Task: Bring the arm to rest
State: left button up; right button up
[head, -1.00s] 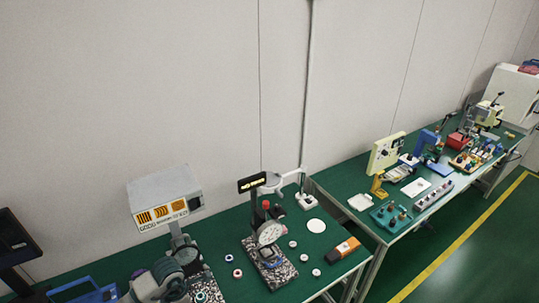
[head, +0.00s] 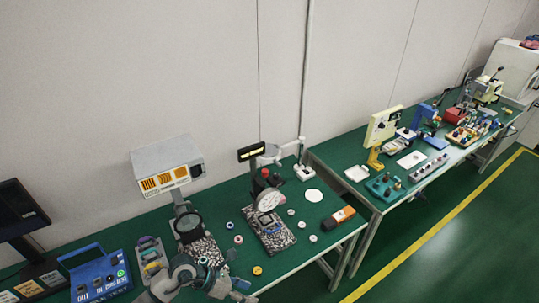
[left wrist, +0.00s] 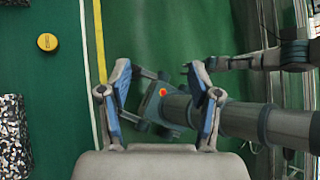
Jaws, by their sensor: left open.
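My left arm comes in at the bottom of the head view, and my left gripper (head: 242,290) is by the front edge of the near bench (head: 310,262). In the left wrist view its two blue-grey fingers (left wrist: 162,80) are spread with nothing between them. They are above the green floor, just off the bench edge. A small yellow round piece (head: 257,270) lies on the bench close to the gripper; it also shows in the left wrist view (left wrist: 47,42).
A dial gauge stand (head: 268,212) on a speckled plate, an orange-black tool (head: 338,218) and several small rings lie on the bench. A grey display box (head: 166,166), a magnifier (head: 188,226) and a blue case (head: 100,276) stand left. Open floor (head: 450,245) lies right.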

pick_arm(q)
jog(key=d+r+n+t+h, duration=0.3)
jog(key=r+n+h, duration=0.15)
jog(key=r, duration=0.25)
jog(key=d+r+n+t+h, duration=0.3)
jog(key=r+n+h, duration=0.15)
jog(key=r, duration=0.25)
jog(key=w+a+r+n+t+y, duration=0.3)
jog(key=w+a+n+t+y, duration=0.3)
jog(key=n+t, duration=0.65)
jog(key=a+f+n+g+y, duration=0.2)
jog(key=a+f+n+y, duration=1.15)
jog(key=n, duration=0.45)
jog(key=s+f+n+g, duration=0.6)
jog(key=s+f+g, duration=0.7)
jog(key=s+f, duration=0.75)
jog(key=s+f+g, duration=0.1)
jog(key=s+f, duration=0.1)
jog(key=f, duration=1)
jog(key=s+f+g, duration=0.1)
jog(key=s+f, duration=0.1)
jog(key=f, duration=1.1)
jog(key=s+a+f, duration=0.2)
jog(key=s+f, duration=0.5)
jog(key=s, duration=0.1)
jog(key=s+a+f, duration=0.2)
jog(key=s+f, duration=0.5)
jog(key=s, duration=0.2)
jog(key=shift+s+f, duration=0.15)
jog(key=shift+f, duration=0.15)
